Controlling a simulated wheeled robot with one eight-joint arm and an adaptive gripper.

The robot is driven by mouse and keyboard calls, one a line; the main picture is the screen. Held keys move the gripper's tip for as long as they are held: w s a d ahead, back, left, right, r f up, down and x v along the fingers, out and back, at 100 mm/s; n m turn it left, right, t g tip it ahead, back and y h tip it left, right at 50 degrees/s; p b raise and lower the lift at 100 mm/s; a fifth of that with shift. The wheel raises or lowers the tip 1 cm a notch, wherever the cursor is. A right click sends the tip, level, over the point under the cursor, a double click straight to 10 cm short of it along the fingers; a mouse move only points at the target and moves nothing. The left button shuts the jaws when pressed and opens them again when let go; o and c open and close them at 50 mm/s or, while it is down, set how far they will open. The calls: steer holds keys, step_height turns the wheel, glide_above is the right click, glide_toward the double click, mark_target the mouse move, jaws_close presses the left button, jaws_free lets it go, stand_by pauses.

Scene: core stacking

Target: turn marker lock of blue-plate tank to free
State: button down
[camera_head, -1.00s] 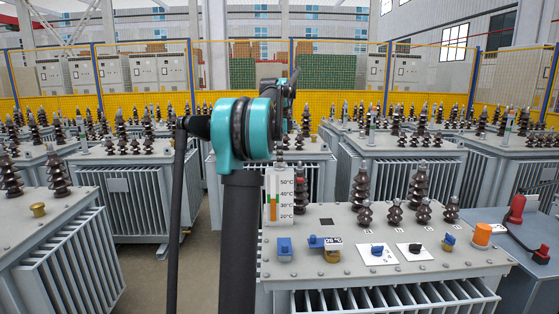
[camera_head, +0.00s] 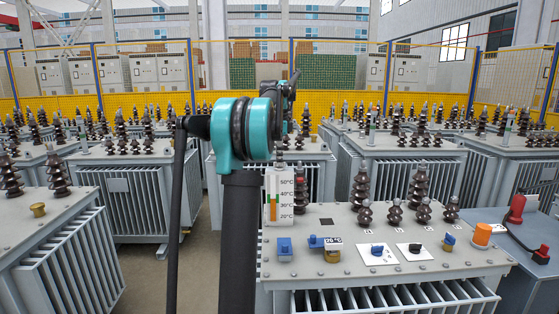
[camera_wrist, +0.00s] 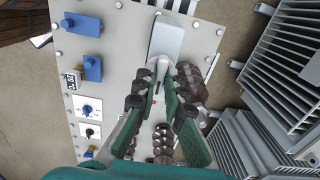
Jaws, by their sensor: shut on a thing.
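The grey tank top (camera_head: 345,268) carries blue, black and orange fittings. A white gauge with a degree scale (camera_head: 279,195) stands at its left end. My gripper (camera_wrist: 160,72), with green fingers, is shut on a small pale part (camera_wrist: 162,66) beside a light grey plate (camera_wrist: 167,38) in the wrist view. I cannot tell whether this part is the marker lock. In the head view, my arm hides the gripper. A blue block (camera_head: 285,247) and a blue-handled brass valve (camera_head: 332,255) sit along the front edge. No blue name plate can be made out.
Two white-plated knobs (camera_head: 377,253) (camera_head: 415,250) and an orange cap (camera_head: 482,234) line the tank's front. Brown ribbed insulators (camera_head: 360,188) stand behind, and some (camera_wrist: 190,82) are close to my fingers. Other tanks (camera_head: 130,185) stand around, with gaps of floor between.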

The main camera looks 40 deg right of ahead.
steer(key=shift+n, duration=0.3)
steer(key=n, duration=0.3)
steer(key=shift+n, duration=0.4)
steer(key=n, duration=0.4)
steer(key=shift+n, duration=0.3)
steer(key=n, duration=0.8)
steer(key=shift+n, duration=0.3)
steer(key=c, duration=1.6)
jaws_free()
